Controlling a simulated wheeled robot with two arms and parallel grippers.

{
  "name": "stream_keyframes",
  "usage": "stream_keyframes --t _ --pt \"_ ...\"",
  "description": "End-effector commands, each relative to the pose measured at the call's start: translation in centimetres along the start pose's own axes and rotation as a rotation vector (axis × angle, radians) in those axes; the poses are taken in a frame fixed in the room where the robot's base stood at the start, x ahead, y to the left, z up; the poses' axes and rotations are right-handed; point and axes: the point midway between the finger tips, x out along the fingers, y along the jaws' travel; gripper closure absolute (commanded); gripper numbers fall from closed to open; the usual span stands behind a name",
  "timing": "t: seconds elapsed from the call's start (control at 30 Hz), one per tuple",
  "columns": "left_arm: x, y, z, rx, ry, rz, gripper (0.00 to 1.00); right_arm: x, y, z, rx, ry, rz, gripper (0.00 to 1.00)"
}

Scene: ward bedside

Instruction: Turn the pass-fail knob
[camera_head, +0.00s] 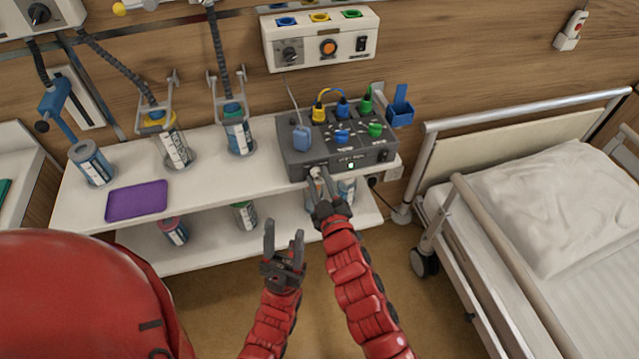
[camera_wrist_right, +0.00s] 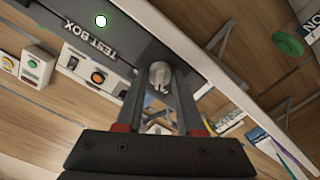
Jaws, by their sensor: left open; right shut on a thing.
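The grey test box (camera_head: 299,158) stands on the upper white shelf, with a lit green lamp (camera_head: 351,165) on its front. The lamp also shows in the right wrist view (camera_wrist_right: 101,20), near the TEST BOX lettering. The pale, round pass-fail knob (camera_head: 316,171) is on the front, left of the lamp. My right gripper (camera_head: 321,182) is shut on it; the knob (camera_wrist_right: 159,72) shows between the fingertips in the right wrist view, partly covered by them. My left gripper (camera_head: 284,243) is open and empty, lower and to the left, in front of the shelves.
Yellow, blue and green plugs (camera_head: 342,106) stand on the box. A blue holder (camera_head: 400,109) is right of it. Canisters and a purple tray (camera_head: 137,201) are on the shelf to the left. A bed (camera_head: 540,210) with rails stands at the right.

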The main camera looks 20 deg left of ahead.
Motion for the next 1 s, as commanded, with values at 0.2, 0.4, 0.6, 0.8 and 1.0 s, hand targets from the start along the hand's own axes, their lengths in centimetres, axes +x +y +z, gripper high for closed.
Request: stream_keyframes --t 0.2,0.4,0.6,0.8,1.0 --pt "-0.85 0.04 0.14 0.0 0.0 0.0 0.5 0.0 -0.13 0.03 -0.129 0.003 -0.001 1.0" --pt "-1.13 0.06 0.19 0.0 0.0 0.0 0.5 0.0 -0.11 0.02 -0.197 0.002 -0.001 1.0" --pt "-1.21 0.06 0.21 0.0 0.0 0.0 0.5 0.01 -0.05 0.04 -0.222 0.0 -0.001 1.0" --pt "-1.19 0.06 0.2 0.0 0.0 0.0 0.5 0.0 -0.04 0.04 -0.225 -0.001 -0.001 1.0" --pt "-1.2 0.06 0.2 0.0 0.0 0.0 0.5 0.0 -0.04 0.03 -0.225 0.0 -0.001 0.56"
